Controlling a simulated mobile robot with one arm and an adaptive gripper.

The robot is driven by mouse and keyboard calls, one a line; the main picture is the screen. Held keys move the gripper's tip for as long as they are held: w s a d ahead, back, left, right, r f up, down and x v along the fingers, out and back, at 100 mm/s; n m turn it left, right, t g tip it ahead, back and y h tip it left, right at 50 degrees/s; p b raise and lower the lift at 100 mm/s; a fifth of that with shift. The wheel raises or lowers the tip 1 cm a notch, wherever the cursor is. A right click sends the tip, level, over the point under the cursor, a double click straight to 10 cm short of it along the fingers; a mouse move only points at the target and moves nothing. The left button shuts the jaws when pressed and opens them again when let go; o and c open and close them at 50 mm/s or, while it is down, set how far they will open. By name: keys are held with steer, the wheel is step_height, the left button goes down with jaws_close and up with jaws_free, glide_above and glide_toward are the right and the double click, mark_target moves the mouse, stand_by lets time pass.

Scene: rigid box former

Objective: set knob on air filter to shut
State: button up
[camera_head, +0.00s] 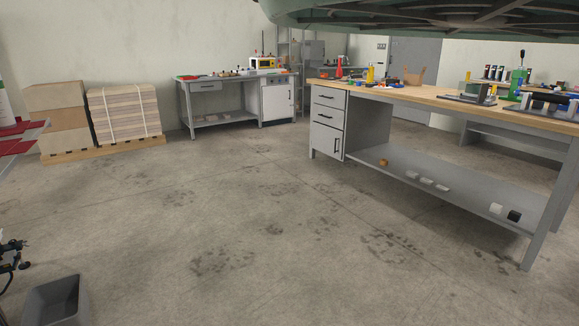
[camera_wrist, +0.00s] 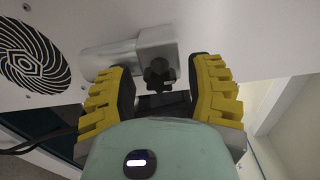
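In the wrist view, a black lobed knob (camera_wrist: 158,72) sits on a grey metal block with a cylinder beside it, which looks like the air filter (camera_wrist: 122,57). The filter is fixed to a pale panel. My gripper (camera_wrist: 160,82) has yellow-backed fingers with dark pads. It is open, with one finger to each side of the knob and a visible gap at both sides. The knob's setting marks cannot be made out. I cannot pick out the gripper or the knob in the head view.
A round black vent grille (camera_wrist: 33,58) is on the panel left of the filter. In the head view, a wooden-topped workbench (camera_head: 420,98) stands at right, another bench (camera_head: 215,84) at the back, and stacked boxes (camera_head: 125,112) at left. A grey bin (camera_head: 55,300) is at lower left. The floor between is clear.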

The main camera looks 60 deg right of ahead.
steer(key=shift+s+d, duration=0.1)
stand_by(0.3)
steer(key=shift+v, duration=5.85)
